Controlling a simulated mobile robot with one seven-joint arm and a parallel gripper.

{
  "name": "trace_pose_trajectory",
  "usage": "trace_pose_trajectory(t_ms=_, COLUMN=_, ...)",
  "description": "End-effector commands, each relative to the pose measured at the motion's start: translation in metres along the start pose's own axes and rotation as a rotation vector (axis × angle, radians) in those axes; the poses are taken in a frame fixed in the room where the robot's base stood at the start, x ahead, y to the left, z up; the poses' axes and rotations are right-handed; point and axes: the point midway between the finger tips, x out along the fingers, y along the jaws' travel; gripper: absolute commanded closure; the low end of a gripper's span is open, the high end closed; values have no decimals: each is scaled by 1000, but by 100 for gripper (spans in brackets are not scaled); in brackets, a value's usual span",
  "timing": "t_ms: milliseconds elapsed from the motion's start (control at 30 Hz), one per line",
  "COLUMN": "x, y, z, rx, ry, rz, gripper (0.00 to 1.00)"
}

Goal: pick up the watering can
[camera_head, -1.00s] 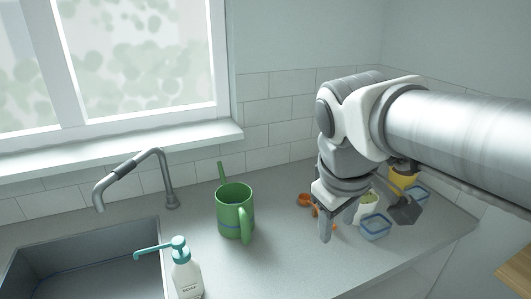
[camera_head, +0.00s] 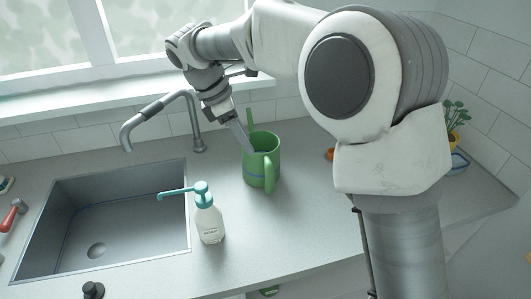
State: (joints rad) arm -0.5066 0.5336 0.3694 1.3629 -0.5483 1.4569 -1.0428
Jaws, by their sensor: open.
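The green watering can (camera_head: 258,170) stands upright on the grey counter, right of the sink, with its handle toward the camera and its spout rising at the back. My gripper (camera_head: 246,140) is at the can's upper left rim, pointing down and right. One finger shows in front of the can's opening; the other is hard to make out. The jaws are open and hold nothing that I can see. Whether a finger touches the rim or reaches inside the can is unclear.
A soap bottle (camera_head: 208,218) with a teal pump stands in front, left of the can. The sink (camera_head: 110,225) and its tap (camera_head: 160,115) are at left. A potted plant (camera_head: 453,125) and a blue-rimmed container (camera_head: 458,162) are at the right, partly behind my arm. Counter front of the can is clear.

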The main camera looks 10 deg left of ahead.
Motion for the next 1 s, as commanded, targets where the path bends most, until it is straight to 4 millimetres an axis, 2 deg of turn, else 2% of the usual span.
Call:
trace_pose_trajectory(t_ms=167, x=17, y=3, z=-6, rx=-26, ry=-5, rz=-4, gripper=51)
trace_pose_trajectory(t_ms=600, x=108, y=2, z=-5, rx=-23, ry=-4, rz=-6, gripper=51)
trace_pose_trajectory(t_ms=867, x=127, y=2, z=-4, rx=-22, ry=-4, rz=-3, gripper=51)
trace_pose_trajectory(t_ms=1000, x=147, y=1, z=-5, rx=-23, ry=-4, rz=-6, gripper=51)
